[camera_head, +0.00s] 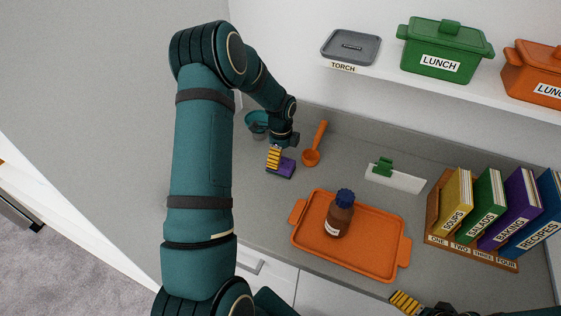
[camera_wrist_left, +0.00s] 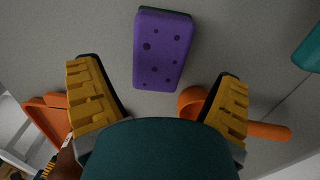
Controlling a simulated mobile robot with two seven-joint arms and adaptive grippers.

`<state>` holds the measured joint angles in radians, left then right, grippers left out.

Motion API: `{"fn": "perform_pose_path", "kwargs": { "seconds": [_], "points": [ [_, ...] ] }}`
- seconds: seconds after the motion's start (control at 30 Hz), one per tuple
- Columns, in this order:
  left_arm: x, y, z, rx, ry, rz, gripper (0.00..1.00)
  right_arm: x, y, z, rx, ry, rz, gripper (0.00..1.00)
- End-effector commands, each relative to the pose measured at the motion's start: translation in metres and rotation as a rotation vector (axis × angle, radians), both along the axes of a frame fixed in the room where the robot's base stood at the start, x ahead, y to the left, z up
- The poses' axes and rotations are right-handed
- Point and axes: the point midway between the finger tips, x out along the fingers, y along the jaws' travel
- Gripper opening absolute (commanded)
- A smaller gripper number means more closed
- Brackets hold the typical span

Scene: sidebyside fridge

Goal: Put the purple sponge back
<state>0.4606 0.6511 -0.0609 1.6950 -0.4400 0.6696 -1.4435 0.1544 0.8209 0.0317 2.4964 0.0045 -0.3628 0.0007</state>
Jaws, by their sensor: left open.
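The purple sponge (camera_head: 288,168) lies on the grey counter near the back wall, left of the orange spoon. In the left wrist view the sponge (camera_wrist_left: 162,50) shows its dark-spotted purple face, with a dark green edge on its far side. My left gripper (camera_head: 274,159) is right beside the sponge and partly hides it in the head view. In the left wrist view its yellow fingers are apart, with nothing between them, and the sponge lies ahead of the gap. My right gripper (camera_head: 405,302) shows only partly at the bottom edge; its jaw opening is unclear.
A teal bowl-like container (camera_head: 256,118) stands behind my left gripper. An orange spoon (camera_head: 315,146) lies close to the sponge's right. An orange tray (camera_head: 375,257) holds a brown bottle (camera_head: 340,214). A white holder with a green clip (camera_head: 395,178) and labelled books (camera_head: 490,205) stand further right.

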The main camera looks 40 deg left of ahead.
Motion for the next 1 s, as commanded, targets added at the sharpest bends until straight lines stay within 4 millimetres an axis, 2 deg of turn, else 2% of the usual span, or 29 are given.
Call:
{"fn": "perform_pose_path", "kwargs": {
  "seconds": [0.1,0.3,0.5,0.67,1.0],
  "points": [
    [0.002,0.001,0.028,0.002,-0.004,0.001,0.92,0.000,0.000,-0.003,-0.001,0.000,0.000,1.00],
    [0.001,0.001,0.070,0.001,-0.003,0.002,0.92,0.000,0.000,-0.002,-0.001,0.000,0.000,1.00],
    [0.001,0.001,0.096,0.001,-0.001,0.001,0.92,0.000,0.000,-0.001,0.000,0.000,0.000,1.00],
    [0.001,0.001,0.103,0.000,0.000,0.000,0.92,0.000,0.000,-0.001,0.000,0.000,0.000,1.00],
    [0.001,0.001,0.104,0.000,0.001,0.001,0.92,0.000,0.000,-0.001,0.000,0.000,0.000,1.00]
  ]
}}
